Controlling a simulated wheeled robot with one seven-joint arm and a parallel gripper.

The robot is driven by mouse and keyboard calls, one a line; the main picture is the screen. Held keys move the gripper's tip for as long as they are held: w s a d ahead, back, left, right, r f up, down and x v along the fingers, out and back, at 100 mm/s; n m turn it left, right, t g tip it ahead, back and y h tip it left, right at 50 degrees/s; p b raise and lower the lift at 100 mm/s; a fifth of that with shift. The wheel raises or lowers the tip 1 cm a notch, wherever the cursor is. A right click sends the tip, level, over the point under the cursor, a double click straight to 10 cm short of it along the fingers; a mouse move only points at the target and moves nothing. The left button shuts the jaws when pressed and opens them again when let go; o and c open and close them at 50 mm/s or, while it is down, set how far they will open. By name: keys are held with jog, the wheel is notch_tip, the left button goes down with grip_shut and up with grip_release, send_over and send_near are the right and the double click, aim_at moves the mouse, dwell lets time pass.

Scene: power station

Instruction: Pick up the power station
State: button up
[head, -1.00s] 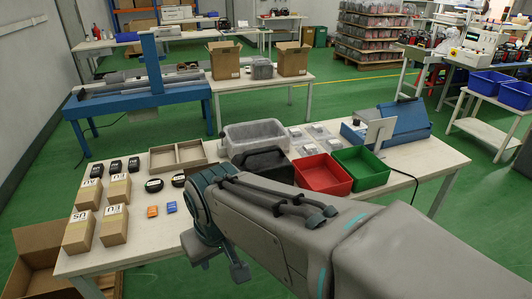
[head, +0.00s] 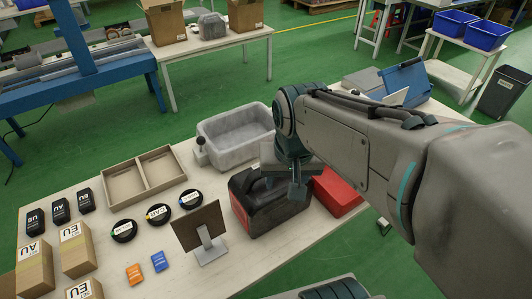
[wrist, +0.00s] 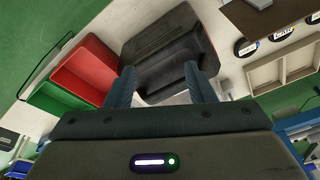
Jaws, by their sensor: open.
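The power station (head: 262,208) is a dark, boxy unit on the white table in the head view, just below my arm's end. Part of its top is hidden behind my arm. In the wrist view the power station (wrist: 168,32) fills the upper middle. My gripper (wrist: 160,80) is open, its two dark blue fingers spread and pointing toward the near side of the power station. Nothing shows between the fingers except a pale surface and the dark edge of the unit. I cannot tell whether the fingertips touch it.
A red bin (head: 337,192) stands right beside the power station, with a green bin (wrist: 53,100) beyond it. A grey tub (head: 235,138) is behind. A small display stand (head: 200,228), black round pucks (head: 158,212) and a wooden tray (head: 145,175) lie to the left.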

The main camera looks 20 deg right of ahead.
jog(key=w+r+m+g+p, duration=0.2)
jog(key=w+r+m, duration=0.2)
jog(key=w+m, duration=0.8)
jog(key=f, duration=0.8)
jog(key=shift+d+f, duration=0.15)
jog(key=shift+d, duration=0.1)
jog(key=f, duration=0.4)
jog(key=shift+s+a+f, duration=0.1)
jog(key=shift+s+a, duration=0.05)
jog(key=shift+s, duration=0.15)
jog(key=shift+f, duration=0.5)
grip_shut()
jog(key=shift+w+r+p, duration=0.15)
jog(key=shift+w+p, duration=0.05)
jog(key=shift+p, duration=0.1)
